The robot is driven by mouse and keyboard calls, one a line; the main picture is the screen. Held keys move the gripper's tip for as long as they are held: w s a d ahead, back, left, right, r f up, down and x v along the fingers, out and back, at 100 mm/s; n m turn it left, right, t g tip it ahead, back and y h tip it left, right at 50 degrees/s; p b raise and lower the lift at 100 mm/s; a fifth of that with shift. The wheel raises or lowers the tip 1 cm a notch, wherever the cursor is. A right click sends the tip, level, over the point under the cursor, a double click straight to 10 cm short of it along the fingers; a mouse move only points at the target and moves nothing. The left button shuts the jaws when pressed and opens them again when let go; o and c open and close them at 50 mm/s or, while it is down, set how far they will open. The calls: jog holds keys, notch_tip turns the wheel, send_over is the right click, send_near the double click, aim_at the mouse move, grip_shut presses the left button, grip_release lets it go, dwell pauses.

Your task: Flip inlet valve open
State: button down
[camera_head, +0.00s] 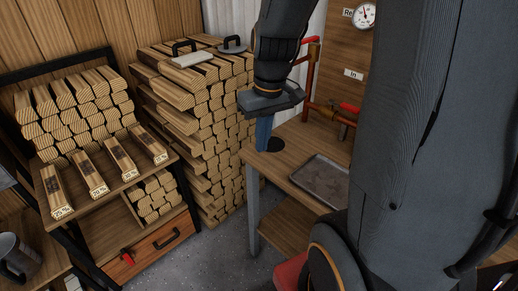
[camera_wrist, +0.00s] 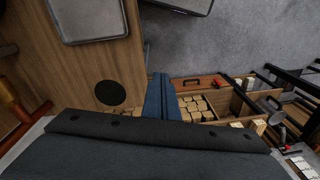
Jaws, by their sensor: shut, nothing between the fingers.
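A copper pipe (camera_head: 313,82) runs up a wooden panel at the back right. A red valve handle (camera_head: 349,107) sits on its lower branch, below a label reading "In" (camera_head: 353,74). Another red handle (camera_head: 309,41) is at the top of the pipe. My gripper (camera_head: 264,142) points down at the table's left end, left of and apart from both handles. Its blue fingers are together and empty, as the wrist view also shows (camera_wrist: 162,95). Part of the copper pipe (camera_wrist: 12,98) shows at the wrist view's left edge; no red valve handle is clear there.
The wooden table (camera_head: 283,163) holds a grey metal tray (camera_head: 322,182) and a black disc (camera_head: 276,145). A gauge (camera_head: 364,15) hangs above. Stacked firewood (camera_head: 205,125) stands behind, and a shelf (camera_head: 117,183) with split logs is at left. My arm hides much of the right side.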

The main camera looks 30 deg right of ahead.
jog(key=shift+s+a+f, duration=0.35)
jog(key=shift+s+a, duration=0.2)
jog(key=s+a+f+m, duration=0.1)
jog(key=s+a+f, duration=0.1)
jog(key=s+a, duration=0.2)
jog(key=s, duration=0.2)
jog(key=shift+s+a+h, duration=0.35)
jog(key=shift+s+h, duration=0.05)
jog(key=shift+d, duration=0.1)
